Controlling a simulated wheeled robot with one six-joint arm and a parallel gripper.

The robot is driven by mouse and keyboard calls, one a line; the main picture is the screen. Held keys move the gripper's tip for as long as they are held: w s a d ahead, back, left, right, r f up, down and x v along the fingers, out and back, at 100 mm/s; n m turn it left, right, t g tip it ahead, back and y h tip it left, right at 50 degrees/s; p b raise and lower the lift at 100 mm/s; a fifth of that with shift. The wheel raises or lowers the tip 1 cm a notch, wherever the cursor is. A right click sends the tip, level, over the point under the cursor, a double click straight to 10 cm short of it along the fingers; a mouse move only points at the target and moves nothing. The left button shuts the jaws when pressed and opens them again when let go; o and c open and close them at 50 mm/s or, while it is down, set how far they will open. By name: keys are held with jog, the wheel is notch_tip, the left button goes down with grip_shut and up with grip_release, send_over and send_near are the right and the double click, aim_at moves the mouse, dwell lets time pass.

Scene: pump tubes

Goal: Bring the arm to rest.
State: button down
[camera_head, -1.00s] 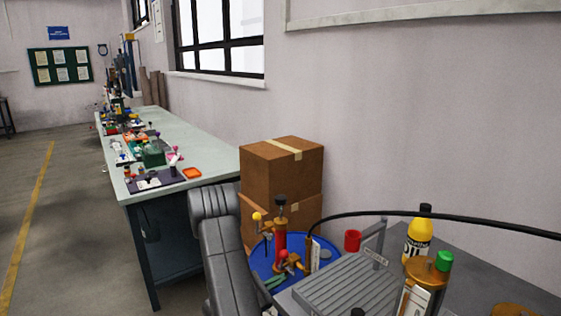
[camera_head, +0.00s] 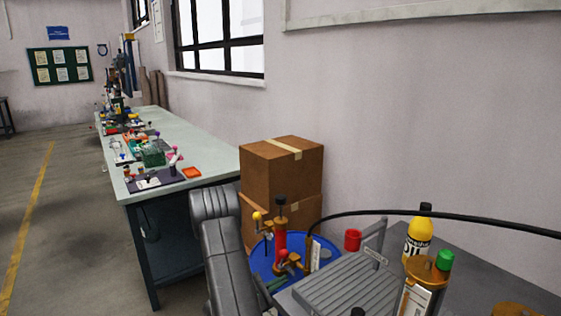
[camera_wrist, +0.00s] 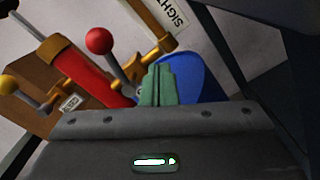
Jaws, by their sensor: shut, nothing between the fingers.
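My gripper (camera_wrist: 157,84) shows in the wrist view as two green fingers pressed together, with nothing between them. Behind the fingers are a red cylinder (camera_wrist: 85,75) with orange collars, a red ball knob (camera_wrist: 100,41) and a blue round surface (camera_wrist: 195,80). I cannot tell from this view whether the fingers touch any of them. In the head view my grey arm (camera_head: 224,250) rises at the bottom, left of the blue round tray (camera_head: 262,254). The red pump column (camera_head: 281,240) stands at this tray.
Cardboard boxes (camera_head: 275,175) stand by the wall. A long workbench (camera_head: 205,158) with several small items runs back at left. The floor at far left is clear.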

jog(key=s+a+r+n+p, duration=0.2)
jog(key=s+a+n, duration=0.4)
jog(key=a+n, duration=0.65)
jog(key=w+d+f+m+b, duration=0.2)
jog(key=w+d+m, duration=0.4)
jog(key=d+m, duration=0.6)
jog(key=shift+d+f+m, duration=0.2)
jog(key=shift+f+m, duration=0.5)
jog(key=shift+m, duration=1.05)
dwell(0.5)
